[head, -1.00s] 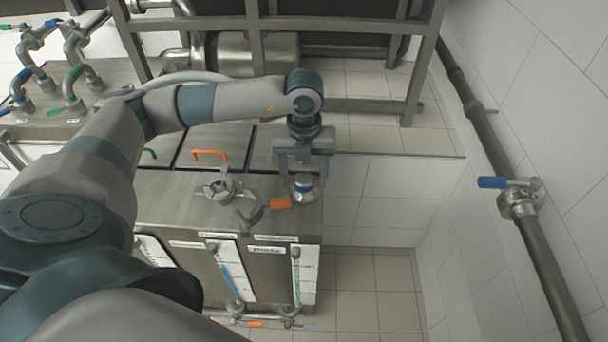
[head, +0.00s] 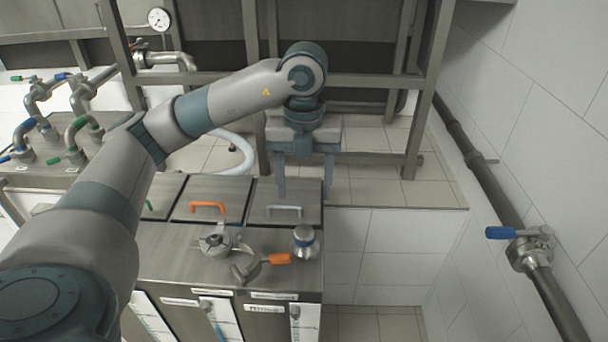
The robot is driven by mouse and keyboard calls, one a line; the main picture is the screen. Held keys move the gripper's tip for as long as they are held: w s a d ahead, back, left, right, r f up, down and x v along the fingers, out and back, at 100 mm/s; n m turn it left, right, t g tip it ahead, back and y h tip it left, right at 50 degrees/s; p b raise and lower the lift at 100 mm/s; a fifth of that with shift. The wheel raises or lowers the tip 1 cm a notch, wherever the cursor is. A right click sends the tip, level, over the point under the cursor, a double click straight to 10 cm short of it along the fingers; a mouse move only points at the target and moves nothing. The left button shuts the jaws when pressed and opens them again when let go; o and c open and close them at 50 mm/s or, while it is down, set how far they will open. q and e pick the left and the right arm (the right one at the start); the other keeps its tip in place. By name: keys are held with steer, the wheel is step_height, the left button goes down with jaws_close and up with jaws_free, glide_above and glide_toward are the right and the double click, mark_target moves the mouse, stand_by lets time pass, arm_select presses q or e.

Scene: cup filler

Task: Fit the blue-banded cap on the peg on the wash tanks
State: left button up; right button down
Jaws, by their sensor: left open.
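The blue-banded cap (head: 305,242) is a small steel cap with a blue band low on its side. It stands upright near the right front corner of the wash tanks' (head: 185,244) steel top. No bare peg shows, and I cannot tell whether one is hidden under the cap. My left gripper (head: 304,190) is open and empty, fingers pointing down. In the picture it is just above the cap, with a clear gap between fingertips and cap. My right gripper is not in view.
A round steel fitting (head: 216,243) is farther left. Lid handles, one orange (head: 207,206) and one grey (head: 284,209), rise behind. A wall pipe with a blue-handled valve (head: 530,245) runs at right.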

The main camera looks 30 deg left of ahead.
arm_select(q)
steer(key=shift+r, duration=1.95)
steer(key=shift+r+p, duration=2.05)
steer(key=shift+r, duration=0.45)
steer(key=shift+s+f, duration=0.1)
